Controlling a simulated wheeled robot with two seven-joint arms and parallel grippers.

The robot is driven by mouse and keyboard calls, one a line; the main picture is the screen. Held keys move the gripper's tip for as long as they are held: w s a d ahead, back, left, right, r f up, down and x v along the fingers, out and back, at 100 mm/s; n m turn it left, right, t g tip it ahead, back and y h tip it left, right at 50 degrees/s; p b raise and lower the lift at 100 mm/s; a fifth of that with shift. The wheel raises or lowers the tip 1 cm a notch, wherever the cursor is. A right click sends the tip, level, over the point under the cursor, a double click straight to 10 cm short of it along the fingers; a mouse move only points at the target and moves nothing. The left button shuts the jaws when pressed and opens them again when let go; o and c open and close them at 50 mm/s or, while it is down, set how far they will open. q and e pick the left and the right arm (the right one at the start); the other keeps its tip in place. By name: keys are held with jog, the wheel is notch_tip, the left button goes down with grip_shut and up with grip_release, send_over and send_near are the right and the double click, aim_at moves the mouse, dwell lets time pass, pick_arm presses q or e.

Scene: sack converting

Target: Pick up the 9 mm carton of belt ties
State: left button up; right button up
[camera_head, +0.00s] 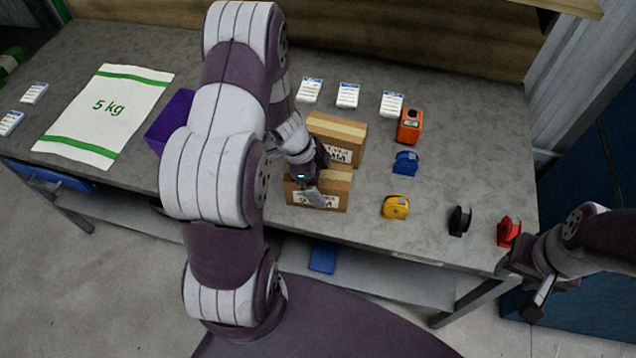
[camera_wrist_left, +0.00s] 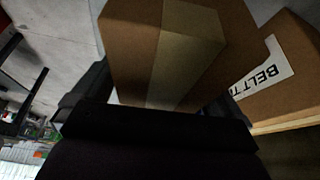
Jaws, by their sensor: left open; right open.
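Two brown cardboard cartons with pale tape and white labels stand on the grey bench, one behind the other. The rear carton (camera_head: 350,130) and the front carton (camera_head: 338,178) have print too small to tell which is 9 mm. My left gripper (camera_head: 314,192) is open at the front carton and hides part of its top and front. In the left wrist view a taped carton (camera_wrist_left: 135,50) lies between the open fingers (camera_wrist_left: 158,100); contact cannot be told. Another carton (camera_wrist_left: 292,75) beside it shows part of a "BELT T" label. My right gripper (camera_head: 538,290) is open and empty off the bench's right end.
A purple bin (camera_head: 172,118) stands left of the cartons, partly behind my left arm. A 5 kg sack (camera_head: 105,112) lies further left. An orange device (camera_head: 410,126), a blue tape dispenser (camera_head: 405,163), a yellow one (camera_head: 396,207), a black one (camera_head: 460,220) and a red one (camera_head: 508,231) stand right.

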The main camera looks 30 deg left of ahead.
pick_arm(q)
jog(key=c, duration=1.3)
